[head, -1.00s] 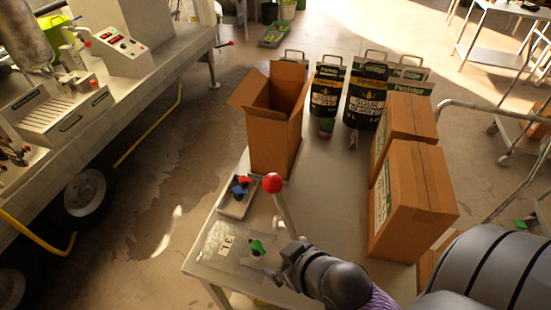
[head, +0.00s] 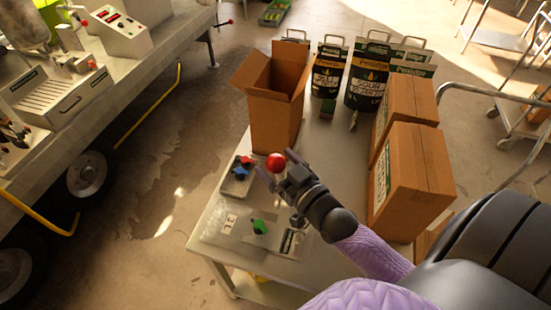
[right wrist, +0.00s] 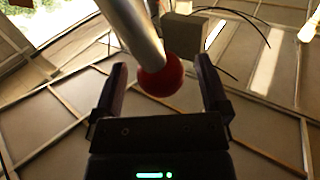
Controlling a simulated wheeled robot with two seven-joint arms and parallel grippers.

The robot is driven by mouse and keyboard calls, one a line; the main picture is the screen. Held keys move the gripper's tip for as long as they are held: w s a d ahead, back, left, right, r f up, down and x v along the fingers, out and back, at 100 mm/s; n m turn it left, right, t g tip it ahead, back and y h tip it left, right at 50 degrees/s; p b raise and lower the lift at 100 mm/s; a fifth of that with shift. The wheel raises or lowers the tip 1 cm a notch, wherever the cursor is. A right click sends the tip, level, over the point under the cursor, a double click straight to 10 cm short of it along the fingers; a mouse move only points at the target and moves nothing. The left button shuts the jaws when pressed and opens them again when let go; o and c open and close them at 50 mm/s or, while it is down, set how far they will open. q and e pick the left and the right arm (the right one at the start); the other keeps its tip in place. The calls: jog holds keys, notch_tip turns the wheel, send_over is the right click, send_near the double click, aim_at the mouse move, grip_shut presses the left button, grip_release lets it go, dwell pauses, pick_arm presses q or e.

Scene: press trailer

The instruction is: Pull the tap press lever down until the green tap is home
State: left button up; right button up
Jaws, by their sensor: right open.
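The tap press lever ends in a red ball knob (head: 276,161) above the table. In the right wrist view its grey metal shaft (right wrist: 133,30) comes in from the top to the knob (right wrist: 160,82). My right gripper (head: 274,166) is open at the knob. In the wrist view the knob shows between the two spread fingers (right wrist: 160,88), with gaps on both sides; I see no clear contact. The green tap (head: 260,227) sits on the press plate at the table's near end. My forearm and gripper hide most of the lever shaft in the head view. My left gripper is not in view.
A small tray (head: 238,178) with red and blue taps lies left of the knob. An open carton (head: 276,120) stands behind it. Two closed cartons (head: 412,180) stand along the right side, near my arm. Black bags (head: 328,75) stand at the back.

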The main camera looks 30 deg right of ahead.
jog(key=shift+w+a, duration=0.1)
jog(key=shift+w, duration=0.35)
grip_shut()
